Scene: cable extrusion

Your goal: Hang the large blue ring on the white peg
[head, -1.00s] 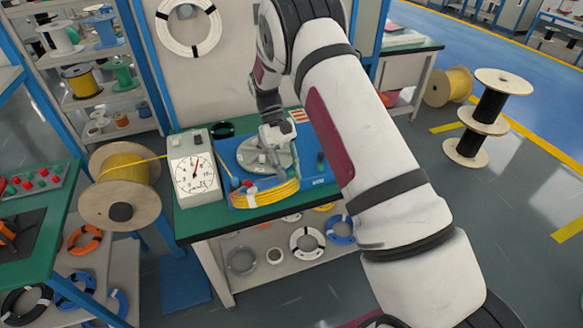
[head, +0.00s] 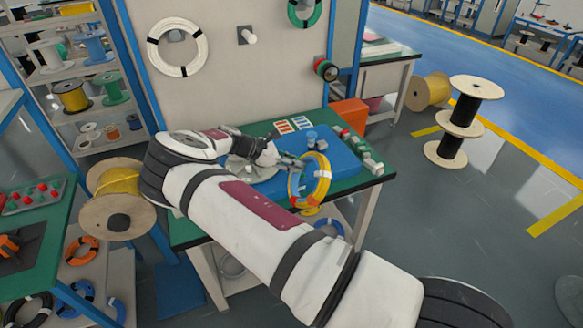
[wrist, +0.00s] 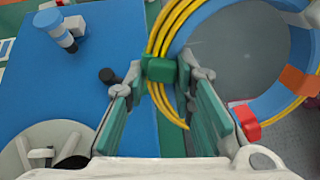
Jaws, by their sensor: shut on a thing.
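A large ring (head: 324,180) with yellow cable strands and a blue inner band hangs roughly upright over the bench's front edge. In the wrist view, the ring (wrist: 181,22) carries green, orange, red and white clips. My gripper (head: 294,163) is shut on its near left side. In the wrist view, my gripper (wrist: 160,88) has its fingers either side of the green clip (wrist: 160,68). A bare white peg (head: 249,37) sticks out of the wall panel, up and left of the ring and well apart from it. The wrist view does not show the peg.
A white coil (head: 154,49) hangs left of the peg and a green coil (head: 293,14) to its upper right. A red and black round fitting (head: 326,70) juts out below the green coil. Small blocks (head: 368,160) stand on the bench's right end. A blue platform (wrist: 60,90) lies beneath my gripper.

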